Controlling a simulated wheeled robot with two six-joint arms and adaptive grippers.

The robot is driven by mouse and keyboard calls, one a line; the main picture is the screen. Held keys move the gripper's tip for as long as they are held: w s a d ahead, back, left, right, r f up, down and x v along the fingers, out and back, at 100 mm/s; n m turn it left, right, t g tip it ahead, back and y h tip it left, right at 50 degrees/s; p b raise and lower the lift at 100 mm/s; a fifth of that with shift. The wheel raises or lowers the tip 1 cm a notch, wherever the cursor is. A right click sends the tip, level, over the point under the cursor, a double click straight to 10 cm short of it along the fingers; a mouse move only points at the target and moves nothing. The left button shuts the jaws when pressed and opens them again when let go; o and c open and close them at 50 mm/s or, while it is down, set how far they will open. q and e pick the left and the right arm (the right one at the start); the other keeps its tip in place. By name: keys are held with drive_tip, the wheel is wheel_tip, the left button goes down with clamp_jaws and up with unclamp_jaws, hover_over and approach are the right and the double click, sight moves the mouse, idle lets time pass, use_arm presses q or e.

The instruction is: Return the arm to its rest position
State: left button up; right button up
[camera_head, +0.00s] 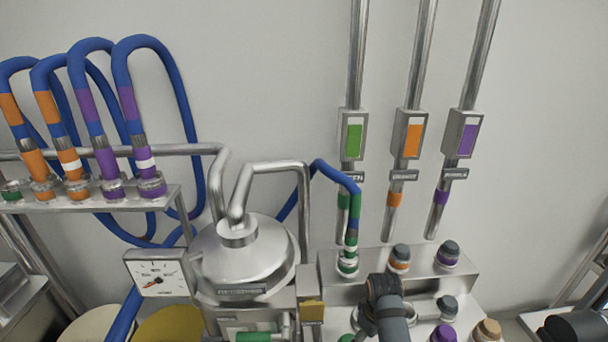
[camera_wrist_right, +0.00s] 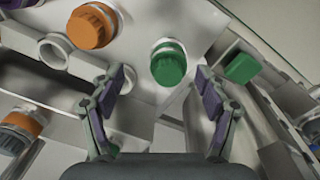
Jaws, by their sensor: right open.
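My right gripper (camera_wrist_right: 160,80) is open in the right wrist view, with its two padded fingers spread apart. A green cap (camera_wrist_right: 168,66) lies ahead of and between the fingertips, and neither finger appears to touch it. In the head view my dark arm reaches up from the bottom edge in front of the metal port block (camera_head: 335,290). The fingers cannot be made out there. My left gripper is not in view.
Capped ports surround the arm, including an orange cap (camera_wrist_right: 91,27) and a purple-banded one (camera_head: 448,254). A blue hose with a green end (camera_head: 348,250) stands beside it. A steel vessel (camera_head: 245,255) and gauge (camera_head: 158,275) are left. The wall above is bare between pipes.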

drive_tip(key=s+d+r+m+t, duration=0.1)
drive_tip(key=s+d+m, duration=0.15)
drive_tip(key=s, duration=0.65)
drive_tip(key=s+d+r+m+t, duration=0.2)
drive_tip(key=s+d, duration=0.1)
drive_tip(key=s, duration=0.5)
drive_tip(key=s+d+f+g+b, duration=0.15)
drive_tip(key=f+b, duration=0.25)
drive_tip(key=f, duration=1.3)
drive_tip(key=s+d+f+b, duration=0.2)
drive_tip(key=f+b, duration=0.1)
drive_tip(key=f, duration=1.5)
use_arm(q)
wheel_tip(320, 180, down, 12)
drive_tip(key=b, duration=0.4)
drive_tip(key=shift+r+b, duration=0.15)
drive_tip(key=shift+b, duration=0.2)
use_arm(e)
drive_tip(key=s+f+g, duration=0.1)
drive_tip(key=s+f, duration=1.7)
drive_tip(key=f, duration=0.2)
drive_tip(key=shift+d+m+h, duration=0.3)
drive_tip(key=shift+m, duration=0.15)
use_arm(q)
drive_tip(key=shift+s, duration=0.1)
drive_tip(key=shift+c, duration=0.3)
use_arm(e)
drive_tip(key=shift+c, duration=0.4)
